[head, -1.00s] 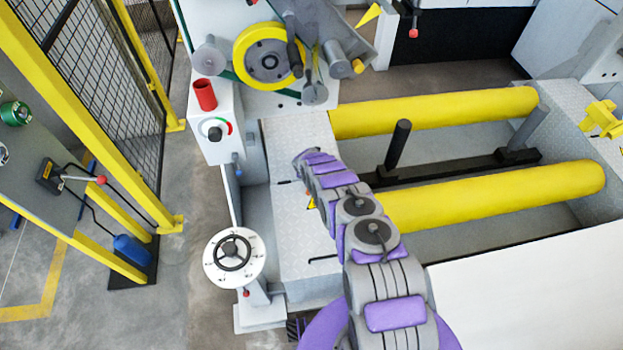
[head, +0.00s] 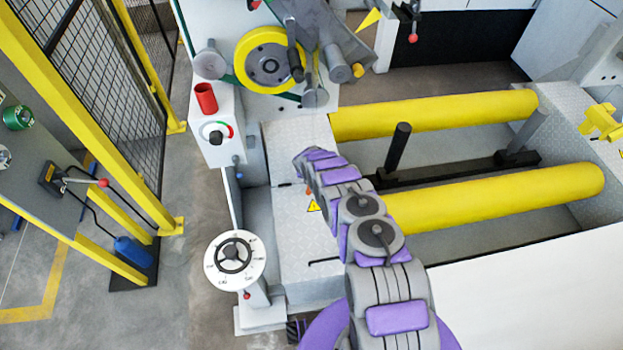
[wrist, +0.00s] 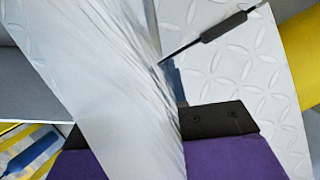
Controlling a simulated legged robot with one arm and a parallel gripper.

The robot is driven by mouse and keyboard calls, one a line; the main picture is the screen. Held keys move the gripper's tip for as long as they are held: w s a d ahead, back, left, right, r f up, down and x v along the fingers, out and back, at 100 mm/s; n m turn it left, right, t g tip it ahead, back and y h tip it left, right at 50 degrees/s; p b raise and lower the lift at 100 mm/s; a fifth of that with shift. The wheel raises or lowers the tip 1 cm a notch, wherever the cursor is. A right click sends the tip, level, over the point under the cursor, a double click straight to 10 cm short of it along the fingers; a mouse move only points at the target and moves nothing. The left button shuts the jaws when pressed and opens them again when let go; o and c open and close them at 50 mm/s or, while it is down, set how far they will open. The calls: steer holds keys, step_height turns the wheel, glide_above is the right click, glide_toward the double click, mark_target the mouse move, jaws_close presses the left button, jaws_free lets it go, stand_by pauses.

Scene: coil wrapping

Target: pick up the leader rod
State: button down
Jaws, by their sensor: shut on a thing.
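The leader rod (wrist: 212,32) shows in the wrist view as a thin dark rod with a thicker dark grip, slanting across the upper middle in front of pale tread plate. A pale, blurred surface in front hides part of the fingers and the rod's end. In the head view my gripper (head: 303,160) is at the far end of my purple and grey arm, over the tread-plate deck.
Two yellow rollers (head: 435,113) lie right of the deck (head: 300,230), with a black post (head: 397,147) between them. A control box with a red cylinder (head: 206,98) and a white handwheel (head: 235,258) stand at the left. A yellow-framed fence (head: 80,110) is farther left.

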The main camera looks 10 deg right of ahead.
steer(key=shift+w+r, duration=0.1)
steer(key=shift+r, duration=0.8)
steer(key=shift+s+f+p, duration=0.15)
steer(key=shift+s+p, duration=0.2)
steer(key=shift+s, duration=0.35)
steer(key=shift+s+a+r+p, duration=0.15)
steer(key=shift+s+p, duration=0.7)
steer(key=shift+s, duration=0.9)
steer(key=shift+s+r+p, duration=0.15)
steer(key=shift+s+p, duration=0.65)
steer(key=shift+s, duration=0.95)
steer(key=shift+s+r+p, duration=0.15)
steer(key=shift+s+p, duration=0.85)
steer(key=shift+s, duration=0.9)
steer(key=shift+s+r+p, duration=0.15)
steer(key=shift+s+p, duration=0.85)
steer(key=shift+s, duration=0.9)
